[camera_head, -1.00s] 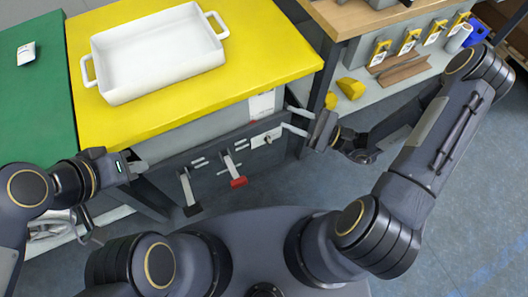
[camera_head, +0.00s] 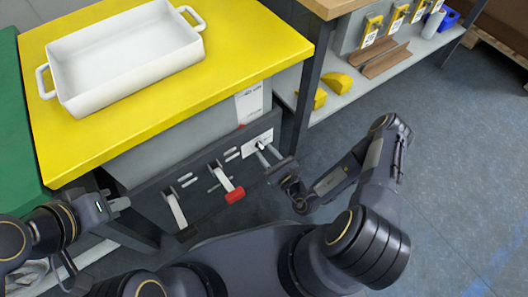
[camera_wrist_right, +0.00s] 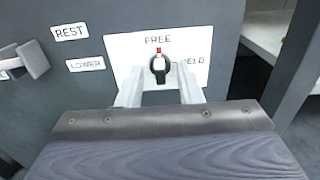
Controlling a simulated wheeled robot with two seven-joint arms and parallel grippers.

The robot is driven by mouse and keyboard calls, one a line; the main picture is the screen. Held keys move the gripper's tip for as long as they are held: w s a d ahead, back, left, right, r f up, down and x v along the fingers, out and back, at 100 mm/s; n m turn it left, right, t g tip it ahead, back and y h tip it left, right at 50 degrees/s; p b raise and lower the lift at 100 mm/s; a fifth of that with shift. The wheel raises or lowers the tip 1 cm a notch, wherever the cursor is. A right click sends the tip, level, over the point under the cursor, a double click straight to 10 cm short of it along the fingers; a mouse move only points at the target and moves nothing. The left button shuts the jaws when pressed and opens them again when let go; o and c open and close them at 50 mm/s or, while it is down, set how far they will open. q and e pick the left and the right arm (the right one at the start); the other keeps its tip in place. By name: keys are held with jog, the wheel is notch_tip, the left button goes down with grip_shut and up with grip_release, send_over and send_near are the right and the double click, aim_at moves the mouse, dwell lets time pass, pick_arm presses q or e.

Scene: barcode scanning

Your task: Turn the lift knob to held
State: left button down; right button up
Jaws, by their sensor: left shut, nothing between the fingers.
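The lift knob (camera_wrist_right: 159,68) is black with a red mark. It sits on a white plate (camera_wrist_right: 124,48), and the mark points up at the word FREE. The HELD label (camera_wrist_right: 197,61) is to its right, its first letter partly hidden. My right gripper (camera_wrist_right: 160,92) is open, with one finger on each side of the knob's lower part; I cannot tell if they touch it. In the head view the right gripper (camera_head: 266,153) is at the white plate (camera_head: 256,143) on the table's front panel. My left gripper (camera_head: 121,203) is shut and empty, left of the panel.
A red-tipped lever (camera_head: 234,195) and a plain lever (camera_head: 176,210) stick out of the panel left of the knob. A table leg (camera_head: 305,95) stands right of it. A white tray (camera_head: 125,60) rests on the yellow tabletop (camera_head: 255,62). REST (camera_wrist_right: 69,32) and LOWER (camera_wrist_right: 85,65) labels are nearby.

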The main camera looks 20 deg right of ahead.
jog(key=shift+x, duration=0.85)
jog(key=c, duration=0.7)
jog(key=shift+o, duration=0.2)
